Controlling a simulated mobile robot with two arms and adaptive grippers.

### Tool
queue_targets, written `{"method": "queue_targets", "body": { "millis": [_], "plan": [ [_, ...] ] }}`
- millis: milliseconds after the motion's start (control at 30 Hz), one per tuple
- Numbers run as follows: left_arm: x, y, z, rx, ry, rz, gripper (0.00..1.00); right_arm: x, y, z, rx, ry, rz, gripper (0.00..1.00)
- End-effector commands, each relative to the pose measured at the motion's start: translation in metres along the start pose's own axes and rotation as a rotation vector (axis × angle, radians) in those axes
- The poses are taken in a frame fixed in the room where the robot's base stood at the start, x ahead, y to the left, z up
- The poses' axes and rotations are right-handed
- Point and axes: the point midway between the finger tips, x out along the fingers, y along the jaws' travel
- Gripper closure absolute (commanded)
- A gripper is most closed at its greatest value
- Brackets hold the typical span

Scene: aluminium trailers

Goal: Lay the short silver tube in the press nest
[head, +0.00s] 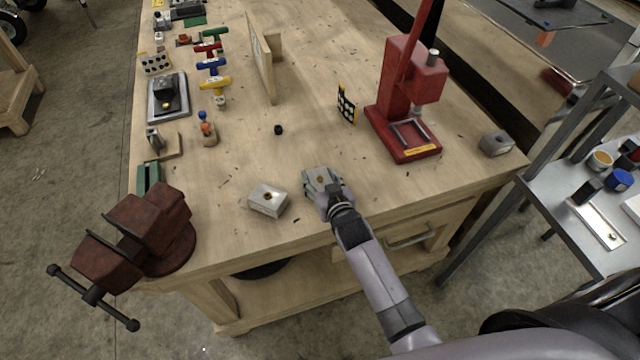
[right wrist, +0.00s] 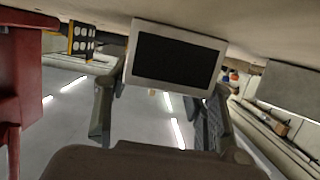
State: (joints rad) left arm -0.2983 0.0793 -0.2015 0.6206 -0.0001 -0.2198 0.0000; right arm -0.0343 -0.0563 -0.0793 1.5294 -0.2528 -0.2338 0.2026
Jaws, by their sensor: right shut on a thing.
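The short silver tube (head: 318,177) is in my right gripper (head: 325,186) near the front edge of the bench. In the right wrist view the tube (right wrist: 140,75) shows as a pale rectangular rim around a dark opening, between the two fingers of my right gripper (right wrist: 162,95). The press nest (head: 409,134) is a small metal frame on the base of the red press (head: 402,88). It looks empty and lies to the right of and behind my gripper, well apart from the tube. My left gripper is not in view.
Another silver block with a hole (head: 268,200) lies just left of my gripper. A darker grey block (head: 496,143) lies right of the press. A dotted yellow-black card (head: 346,105) stands left of the press. A red-brown vise (head: 150,228) is at the front left corner.

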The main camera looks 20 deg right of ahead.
Motion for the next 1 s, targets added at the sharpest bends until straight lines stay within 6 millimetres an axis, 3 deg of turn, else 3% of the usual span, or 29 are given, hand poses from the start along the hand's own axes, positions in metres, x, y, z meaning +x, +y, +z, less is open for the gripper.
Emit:
{"method": "queue_targets", "body": {
  "millis": [333,667,867,1000],
  "plan": [
    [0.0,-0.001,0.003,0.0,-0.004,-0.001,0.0,0.0,0.0,0.0,0.0,0.0,0.0,0.82],
    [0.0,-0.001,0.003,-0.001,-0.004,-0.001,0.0,-0.001,0.0,-0.004,0.0,0.003,0.0,0.83],
    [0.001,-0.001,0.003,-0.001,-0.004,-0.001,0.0,-0.007,0.0,-0.026,0.0,0.006,0.0,0.83],
    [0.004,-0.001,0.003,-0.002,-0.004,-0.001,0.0,-0.019,0.0,-0.061,-0.001,0.01,-0.001,0.83]
  ]
}}
